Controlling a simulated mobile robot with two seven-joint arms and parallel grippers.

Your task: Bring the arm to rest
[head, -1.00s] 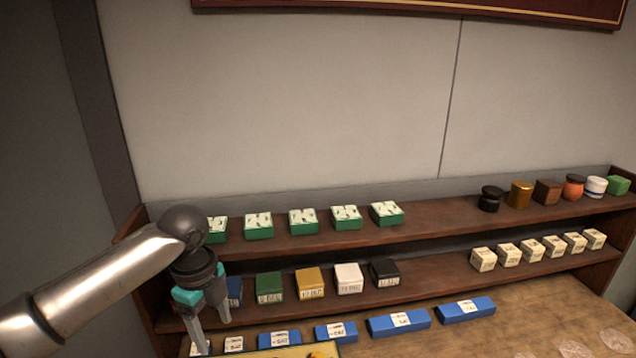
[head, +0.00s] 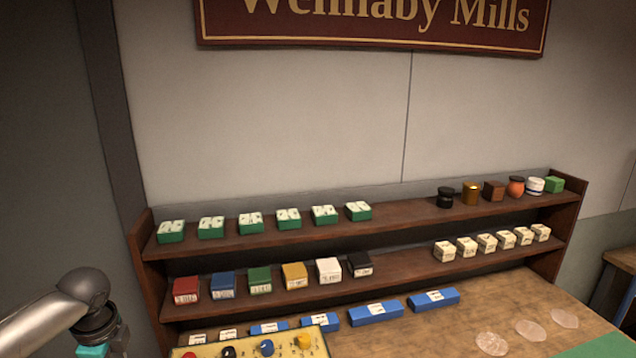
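My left arm comes in from the lower left of the head view. Its wrist and the top of my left gripper (head: 100,350) show at the bottom edge. The fingers are cut off by the frame, so I cannot tell whether they are open or shut. The gripper is left of the shelf unit and in front of it, apart from the boxes on it as far as I can see. My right gripper is not in view.
A wooden shelf unit (head: 142,262) holds green boxes (head: 288,219), coloured boxes (head: 260,281), small jars (head: 445,197) and cream boxes (head: 487,242). Blue boxes (head: 375,313) and a yellow tray (head: 210,351) with coloured pieces lie below. Clear discs (head: 530,330) rest on the wooden counter (head: 440,335).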

